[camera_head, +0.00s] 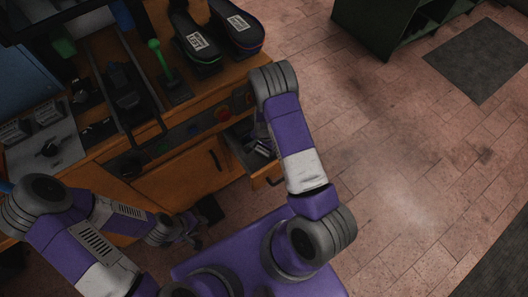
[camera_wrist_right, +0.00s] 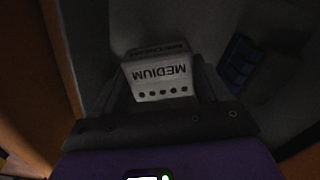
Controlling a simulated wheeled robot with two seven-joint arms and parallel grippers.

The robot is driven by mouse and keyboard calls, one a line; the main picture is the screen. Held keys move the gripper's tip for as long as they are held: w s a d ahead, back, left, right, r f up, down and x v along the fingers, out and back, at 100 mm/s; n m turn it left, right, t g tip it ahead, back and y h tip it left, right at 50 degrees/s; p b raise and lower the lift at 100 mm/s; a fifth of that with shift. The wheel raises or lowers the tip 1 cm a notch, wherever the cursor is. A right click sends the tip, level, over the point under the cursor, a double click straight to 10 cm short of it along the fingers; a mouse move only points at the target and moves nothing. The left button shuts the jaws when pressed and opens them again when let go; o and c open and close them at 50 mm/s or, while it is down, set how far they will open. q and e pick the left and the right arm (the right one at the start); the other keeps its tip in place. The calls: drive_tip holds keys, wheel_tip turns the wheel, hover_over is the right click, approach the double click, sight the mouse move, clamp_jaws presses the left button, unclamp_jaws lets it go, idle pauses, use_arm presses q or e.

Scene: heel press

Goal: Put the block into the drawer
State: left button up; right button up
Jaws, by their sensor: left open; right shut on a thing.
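A white block (camera_wrist_right: 158,78) with "MEDIUM" printed on it, upside down in the right wrist view, is between the fingers of my right gripper (camera_wrist_right: 162,92). The gripper is shut on it. Around it is a dark grey space with a brown edge, which looks like the inside of the drawer. In the head view the drawer (camera_head: 268,180) stands open under the workbench, with some things inside. My right arm hides the right gripper and block there. My left gripper (camera_head: 192,236) is open and empty, low in front of the cabinet.
A blue object (camera_wrist_right: 238,62) lies to the right of the block in the right wrist view. The workbench (camera_head: 215,88) holds shoes (camera_head: 194,42), a green-handled tool (camera_head: 160,62) and a dark press-like device (camera_head: 125,95).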

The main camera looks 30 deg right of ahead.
sight(264, 152)
drive_tip(key=shift+f+b, duration=0.35)
drive_tip(key=shift+f, duration=1.05)
drive_tip(key=shift+f, duration=0.1)
drive_tip(key=o, duration=1.4)
drive_tip(key=shift+c, duration=0.2)
wheel_tip(264, 152, up, 12)
drive_tip(key=p, duration=0.4)
